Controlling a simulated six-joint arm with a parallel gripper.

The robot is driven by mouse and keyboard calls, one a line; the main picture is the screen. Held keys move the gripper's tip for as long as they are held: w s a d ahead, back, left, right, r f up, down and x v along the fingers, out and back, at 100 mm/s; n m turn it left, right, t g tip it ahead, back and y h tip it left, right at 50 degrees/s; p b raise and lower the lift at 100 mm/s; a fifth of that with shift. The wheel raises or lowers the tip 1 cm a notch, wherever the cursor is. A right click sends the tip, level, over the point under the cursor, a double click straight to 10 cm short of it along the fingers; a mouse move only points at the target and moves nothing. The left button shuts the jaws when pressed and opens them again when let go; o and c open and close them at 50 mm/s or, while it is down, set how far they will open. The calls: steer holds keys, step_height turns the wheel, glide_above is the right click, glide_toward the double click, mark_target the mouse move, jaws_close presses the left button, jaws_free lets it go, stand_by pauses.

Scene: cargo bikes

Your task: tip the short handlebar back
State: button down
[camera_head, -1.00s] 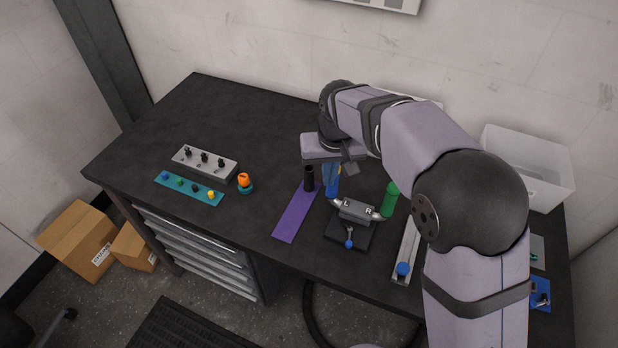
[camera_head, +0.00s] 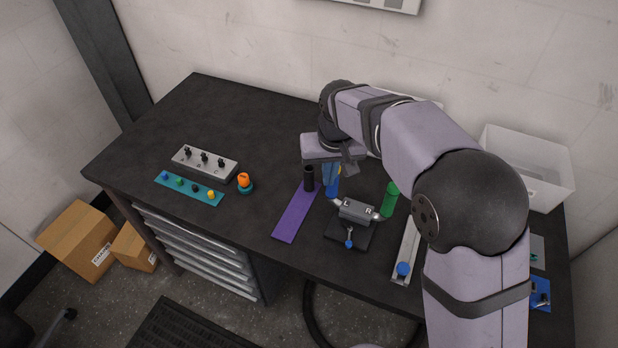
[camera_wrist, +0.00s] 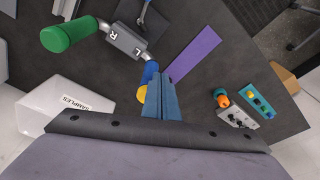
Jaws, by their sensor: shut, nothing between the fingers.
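The short handlebar (camera_head: 356,211) is a grey block marked L and R on a dark base plate. In the wrist view the block (camera_wrist: 126,42), green grip (camera_wrist: 68,37) and blue grip (camera_wrist: 150,72) also show. My gripper (camera_wrist: 160,88) is shut and empty, its blue fingers close beside the blue grip and partly covering it. I cannot tell whether they touch. A small blue-knobbed lever (camera_head: 349,243) stands at the base's front.
A white bin (camera_head: 528,170) stands at the back right. The table's left middle holds a grey block (camera_head: 205,162) and orange knob.

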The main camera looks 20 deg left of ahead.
steer(key=shift+f, duration=0.1)
step_height(320, 180, down, 4)
steer(key=shift+r+b, duration=0.1)
steer(key=shift+b, duration=1.05)
steer(key=shift+w+r+p, duration=0.1)
steer(key=shift+w+p, duration=0.3)
steer(key=shift+w, duration=0.35)
steer(key=shift+w+p, duration=0.35)
steer(key=shift+p, duration=0.05)
steer(key=shift+w, duration=0.4)
stand_by(0.9)
